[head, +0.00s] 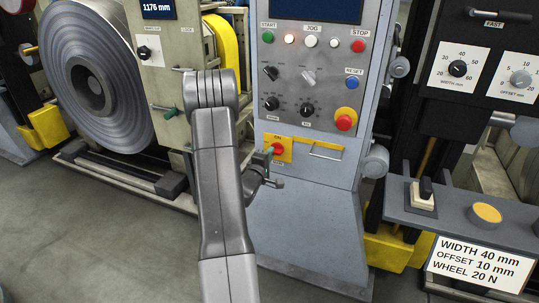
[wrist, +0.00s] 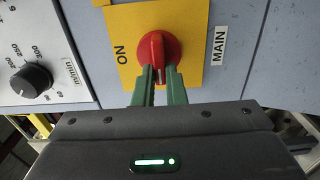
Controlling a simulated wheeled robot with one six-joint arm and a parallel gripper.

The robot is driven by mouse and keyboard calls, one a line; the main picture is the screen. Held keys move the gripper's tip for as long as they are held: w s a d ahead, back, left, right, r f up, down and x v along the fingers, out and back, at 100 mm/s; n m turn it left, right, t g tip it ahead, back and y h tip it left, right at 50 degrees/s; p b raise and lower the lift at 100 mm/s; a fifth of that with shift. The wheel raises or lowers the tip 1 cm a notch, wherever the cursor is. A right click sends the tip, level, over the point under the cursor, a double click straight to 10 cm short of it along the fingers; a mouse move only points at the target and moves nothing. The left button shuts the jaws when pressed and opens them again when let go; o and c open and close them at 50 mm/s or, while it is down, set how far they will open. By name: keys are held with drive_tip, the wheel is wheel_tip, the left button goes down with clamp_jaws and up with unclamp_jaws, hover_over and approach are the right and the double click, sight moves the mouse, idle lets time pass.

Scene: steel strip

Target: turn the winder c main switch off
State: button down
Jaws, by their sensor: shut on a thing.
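The main switch (head: 277,149) is a red rotary knob on a yellow plate, low on the front of the grey control console. In the wrist view the red knob (wrist: 157,52) is large and near the middle, with a white mark at its lower end. ON is printed on the yellow plate (wrist: 122,22) to its left, and a MAIN label (wrist: 219,45) is to its right. The knob's mark does not point at ON. My gripper (wrist: 158,80) has its green fingers closed on either side of the knob's lower end. No winder letter is legible.
Above the switch are a red emergency button (head: 345,119) on a yellow collar and several black knobs. A handle bar (head: 325,151) is to its right. A steel coil (head: 95,75) stands at the left. A shelf (head: 455,212) with a black-topped switch juts out at the right.

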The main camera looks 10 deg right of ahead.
idle(0.3)
drive_tip(key=c, duration=1.5)
unclamp_jaws()
drive_tip(key=v, duration=1.4)
drive_tip(key=shift+w, duration=0.2)
drive_tip(key=x, duration=1.3)
drive_tip(key=shift+w+d, duration=0.25)
drive_tip(key=shift+d, duration=0.05)
